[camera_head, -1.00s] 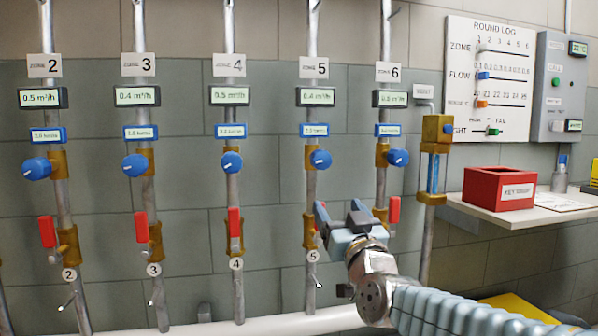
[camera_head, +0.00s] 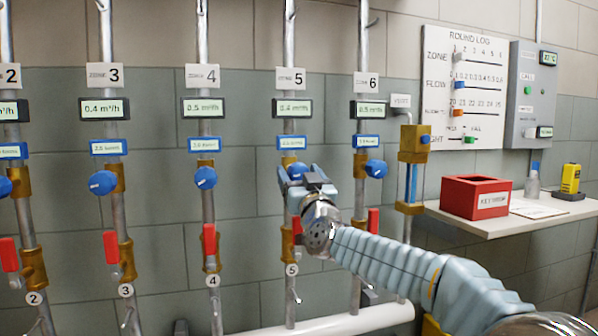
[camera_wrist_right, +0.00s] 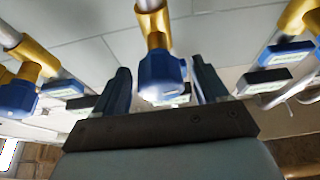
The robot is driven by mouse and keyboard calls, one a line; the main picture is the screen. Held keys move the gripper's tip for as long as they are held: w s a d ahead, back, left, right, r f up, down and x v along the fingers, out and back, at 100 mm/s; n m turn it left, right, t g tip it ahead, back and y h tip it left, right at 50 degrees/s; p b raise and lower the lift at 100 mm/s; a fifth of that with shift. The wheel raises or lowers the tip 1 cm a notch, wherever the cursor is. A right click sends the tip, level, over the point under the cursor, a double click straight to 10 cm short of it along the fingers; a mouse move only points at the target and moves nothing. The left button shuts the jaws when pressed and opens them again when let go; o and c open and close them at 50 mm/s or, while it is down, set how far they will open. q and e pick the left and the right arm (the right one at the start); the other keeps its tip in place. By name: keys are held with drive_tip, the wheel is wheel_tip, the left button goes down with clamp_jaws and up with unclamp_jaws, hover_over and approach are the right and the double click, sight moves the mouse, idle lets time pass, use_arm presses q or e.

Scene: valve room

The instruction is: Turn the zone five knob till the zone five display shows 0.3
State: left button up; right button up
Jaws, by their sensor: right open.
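The zone five knob (camera_head: 297,171) is blue and sits on a brass valve on the pipe under the zone 5 sign (camera_head: 290,80). My right gripper (camera_head: 303,176) is in front of it and partly hides it. In the right wrist view the knob (camera_wrist_right: 162,78) lies between the two open fingers of my right gripper (camera_wrist_right: 165,85), with a gap on each side. The zone five display (camera_head: 292,109) is above; its digits are too blurred to read surely. A blue-framed label (camera_head: 291,142) sits below it. My left gripper is not in view.
Neighbouring knobs for zone 4 (camera_head: 205,178) and zone 6 (camera_head: 376,169) stand on either side. Red levers (camera_head: 209,240) hang lower on the pipes. A red box (camera_head: 476,196) stands on a shelf at the right, under the round log board (camera_head: 464,90).

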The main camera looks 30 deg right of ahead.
drive_tip(key=shift+w, duration=0.15)
drive_tip(key=shift+c, duration=0.4)
drive_tip(key=c, duration=0.9)
drive_tip(key=m+h, duration=0.1)
drive_tip(key=m, duration=0.1)
drive_tip(key=m+g+h, duration=0.1)
drive_tip(key=m, duration=0.2)
drive_tip(key=shift+a+r+h+p, duration=0.1)
drive_tip(key=shift+r+h+p, duration=0.05)
drive_tip(key=shift+h+p, duration=0.2)
drive_tip(key=shift+m+h, duration=0.35)
drive_tip(key=shift+m, duration=0.45)
drive_tip(key=o, duration=1)
